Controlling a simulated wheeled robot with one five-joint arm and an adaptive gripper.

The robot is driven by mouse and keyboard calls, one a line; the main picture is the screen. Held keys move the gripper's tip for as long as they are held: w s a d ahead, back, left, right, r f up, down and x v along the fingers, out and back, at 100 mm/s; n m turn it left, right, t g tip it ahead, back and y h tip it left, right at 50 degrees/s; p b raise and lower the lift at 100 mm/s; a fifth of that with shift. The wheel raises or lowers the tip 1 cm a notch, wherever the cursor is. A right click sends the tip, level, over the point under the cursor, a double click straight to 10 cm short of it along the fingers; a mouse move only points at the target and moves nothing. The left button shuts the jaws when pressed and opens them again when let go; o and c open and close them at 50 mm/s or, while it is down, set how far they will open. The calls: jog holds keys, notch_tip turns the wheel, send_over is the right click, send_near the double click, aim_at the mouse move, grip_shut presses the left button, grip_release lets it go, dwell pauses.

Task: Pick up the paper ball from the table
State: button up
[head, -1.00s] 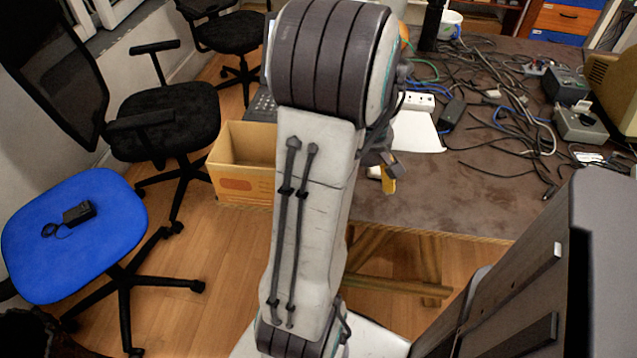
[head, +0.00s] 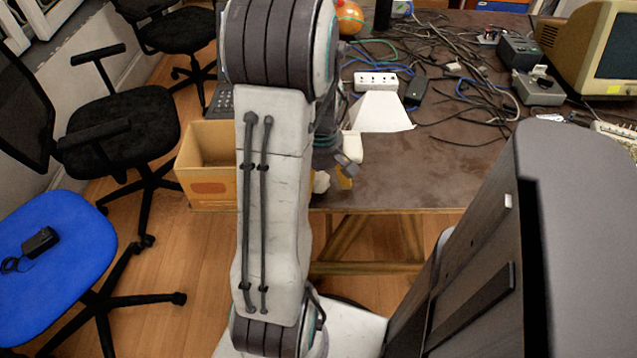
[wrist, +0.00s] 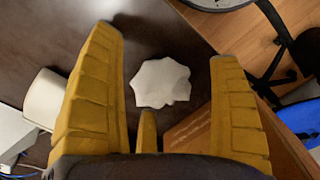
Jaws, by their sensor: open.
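The white crumpled paper ball (wrist: 161,83) shows in the wrist view between the yellow fingers of my gripper (wrist: 165,45), on the brown table near its edge. The fingers are spread apart, with a gap on each side of the ball in the picture. In the head view the paper ball (head: 321,182) is partly hidden behind my arm, beside my gripper (head: 345,175), at the front edge of the table (head: 420,180). I cannot tell the height of the fingers above it.
A white cup-like object (wrist: 47,98) lies left of the fingers in the wrist view. An open cardboard box (head: 212,188) stands by the table's left edge. Cables, a power strip (head: 376,80) and a white sheet (head: 380,112) lie farther back. The front right tabletop is clear.

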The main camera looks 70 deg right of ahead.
jog(key=shift+f, duration=0.25)
jog(key=shift+c, duration=0.5)
jog(key=c, duration=0.7)
